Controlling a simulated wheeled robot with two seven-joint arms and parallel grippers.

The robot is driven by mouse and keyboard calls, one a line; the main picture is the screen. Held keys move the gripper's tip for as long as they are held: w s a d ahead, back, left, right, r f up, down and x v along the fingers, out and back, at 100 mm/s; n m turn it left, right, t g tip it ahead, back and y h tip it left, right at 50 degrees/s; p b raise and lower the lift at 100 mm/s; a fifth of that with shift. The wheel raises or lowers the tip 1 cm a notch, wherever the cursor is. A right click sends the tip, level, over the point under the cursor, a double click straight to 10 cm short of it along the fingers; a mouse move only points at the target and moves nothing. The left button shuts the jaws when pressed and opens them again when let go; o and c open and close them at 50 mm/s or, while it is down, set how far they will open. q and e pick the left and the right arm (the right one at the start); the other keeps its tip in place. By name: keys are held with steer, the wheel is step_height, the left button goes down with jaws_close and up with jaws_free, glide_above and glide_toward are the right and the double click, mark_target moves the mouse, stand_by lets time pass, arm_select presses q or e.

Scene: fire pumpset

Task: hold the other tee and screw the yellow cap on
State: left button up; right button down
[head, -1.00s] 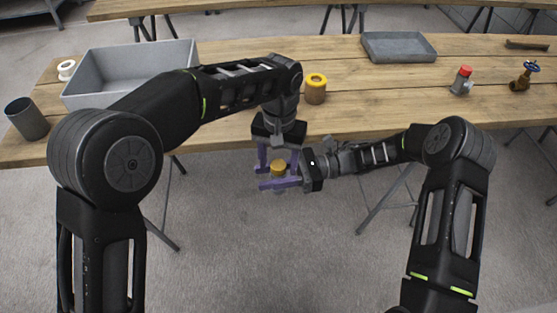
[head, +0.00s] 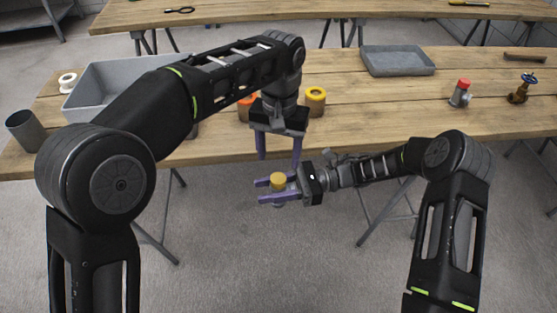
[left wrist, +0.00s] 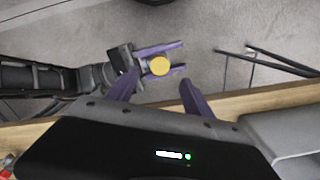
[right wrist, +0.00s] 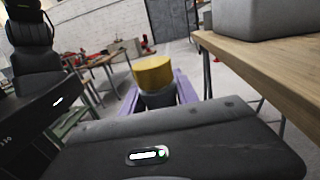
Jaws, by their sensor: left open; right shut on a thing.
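My right gripper (head: 264,191) is shut on a grey tee (right wrist: 158,99) in front of the table, above the floor. The yellow cap (head: 278,179) sits on top of the tee, upright; it also shows in the left wrist view (left wrist: 160,66) and the right wrist view (right wrist: 152,72). The cap hides most of the tee from above, and I cannot tell how tight it is. My left gripper (head: 280,160) is open and empty, pointing down just above the cap, apart from it. Another tee with a red cap (head: 461,93) stands on the table at the right.
The wooden table (head: 370,110) holds a grey bin (head: 110,82), a grey tray (head: 398,60), a brass valve (head: 520,92), a yellow-topped object (head: 315,100), an orange-red object (head: 245,107), a white ring (head: 68,80) and a dark cup (head: 27,128). The table's middle right is clear.

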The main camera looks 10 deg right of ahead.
stand_by(0.4)
arm_select(q)
steer(key=w+a+f, duration=0.6)
steer(key=a+f, duration=0.3)
steer(key=a, duration=0.2)
steer(key=s+a+f+h, duration=0.1)
steer(key=s+a+f, duration=0.15)
steer(key=f, duration=0.85)
steer(key=s+a+f+n+h, duration=0.1)
steer(key=s+f+n+h, duration=0.15)
steer(key=s+f, duration=1)
steer(key=s+f+n, duration=0.4)
steer(key=s, duration=0.9)
steer(key=shift+s+f+t+h, duration=0.2)
steer(key=shift+s+t+h, duration=0.15)
steer(key=shift+t+h, duration=0.1)
